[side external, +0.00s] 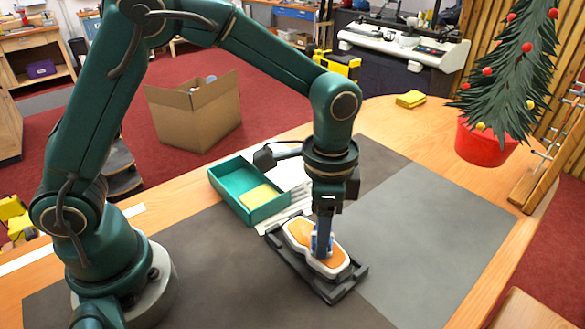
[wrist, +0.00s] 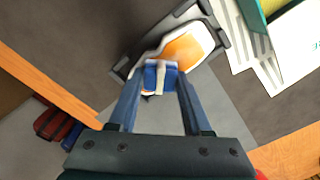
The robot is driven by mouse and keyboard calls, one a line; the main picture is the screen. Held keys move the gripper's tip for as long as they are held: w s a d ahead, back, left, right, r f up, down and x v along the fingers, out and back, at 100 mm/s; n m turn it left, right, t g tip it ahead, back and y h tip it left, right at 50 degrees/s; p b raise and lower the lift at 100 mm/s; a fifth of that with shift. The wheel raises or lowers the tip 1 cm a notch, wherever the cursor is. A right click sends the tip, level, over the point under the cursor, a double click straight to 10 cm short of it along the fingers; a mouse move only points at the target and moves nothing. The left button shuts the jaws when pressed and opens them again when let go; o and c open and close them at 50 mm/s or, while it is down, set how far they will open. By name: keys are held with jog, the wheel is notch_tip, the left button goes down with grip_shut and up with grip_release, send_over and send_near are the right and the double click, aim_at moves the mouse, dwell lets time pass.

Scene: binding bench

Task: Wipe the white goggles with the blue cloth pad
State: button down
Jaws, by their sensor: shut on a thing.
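The white goggles (side external: 299,234) with an orange lens lie in a dark grey holder (side external: 327,293) on the bench mat. They also show in the wrist view (wrist: 190,46). My gripper (side external: 322,245) points down over the near end of the goggles. In the wrist view my gripper (wrist: 160,80) is shut on the blue cloth pad (wrist: 151,75), which has a pale strip across its middle. The pad is at the goggles, over one end of the lens. I cannot tell whether it presses on them. Part of the lens is hidden behind the pad and fingers.
A teal tray (side external: 225,187) with a yellow item (side external: 262,196) inside stands behind the holder, beside white papers (side external: 292,172). A yellow block (side external: 410,99) lies at the back of the bench. A small tree in a red pot (side external: 483,143) stands at the right. The grey mat (side external: 430,220) right of the holder is clear.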

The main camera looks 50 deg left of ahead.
aim_at(296, 225)
jog(key=shift+d, duration=1.6)
jog(key=shift+a, duration=4.65)
notch_tip(296, 225, up, 8)
